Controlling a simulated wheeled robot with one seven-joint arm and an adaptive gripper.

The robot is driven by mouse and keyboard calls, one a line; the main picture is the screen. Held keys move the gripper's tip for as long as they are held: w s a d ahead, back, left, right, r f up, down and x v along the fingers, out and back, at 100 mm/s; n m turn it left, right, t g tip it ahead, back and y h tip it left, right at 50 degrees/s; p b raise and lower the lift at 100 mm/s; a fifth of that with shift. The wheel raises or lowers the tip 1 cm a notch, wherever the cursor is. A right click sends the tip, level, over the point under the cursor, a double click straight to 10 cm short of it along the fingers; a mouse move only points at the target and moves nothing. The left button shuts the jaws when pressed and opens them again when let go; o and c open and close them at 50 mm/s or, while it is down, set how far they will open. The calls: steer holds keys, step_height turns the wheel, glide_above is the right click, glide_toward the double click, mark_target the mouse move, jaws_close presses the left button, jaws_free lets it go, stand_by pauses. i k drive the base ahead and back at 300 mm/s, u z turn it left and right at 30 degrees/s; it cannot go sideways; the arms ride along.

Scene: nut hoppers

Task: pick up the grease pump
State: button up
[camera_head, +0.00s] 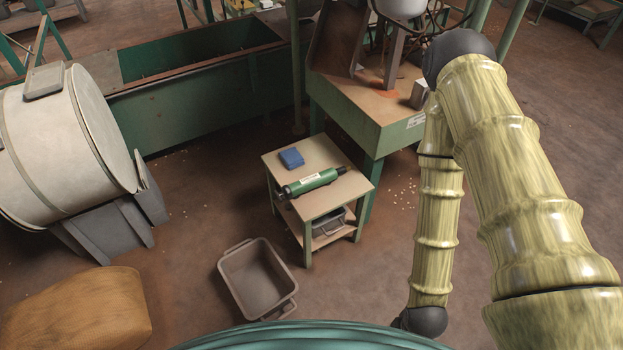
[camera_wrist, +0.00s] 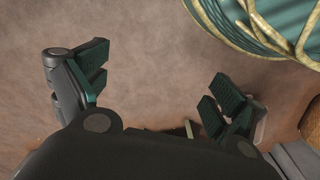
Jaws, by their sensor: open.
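The grease pump is a green cylinder (camera_head: 312,182) with a pale label and dark ends. It lies on its side across the top of a small table (camera_head: 345,190) in the head view. My gripper (camera_wrist: 155,92) shows in the wrist view with its two green-padded fingers wide apart and nothing between them. Bare brown floor lies beyond the fingers. The grease pump cannot be made out in the wrist view. In the head view my arm bends down at the right, and my gripper is not visible there.
A blue block (camera_head: 291,158) lies behind the pump on the small table. A grey bin (camera_head: 257,283) stands on the floor in front. A large white drum (camera_head: 65,145) and a tan sack (camera_head: 75,310) are at left. A green-sided bench (camera_head: 375,125) stands close behind the table.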

mark_target(291, 191)
steer(key=k, duration=1.3)
steer(key=z, duration=0.55)
steer(key=i, duration=0.65)
steer(key=z, duration=0.7)
steer(key=i, duration=1)
steer(key=u, duration=0.75)
steer(key=i, duration=0.65)
steer(key=u, duration=0.5)
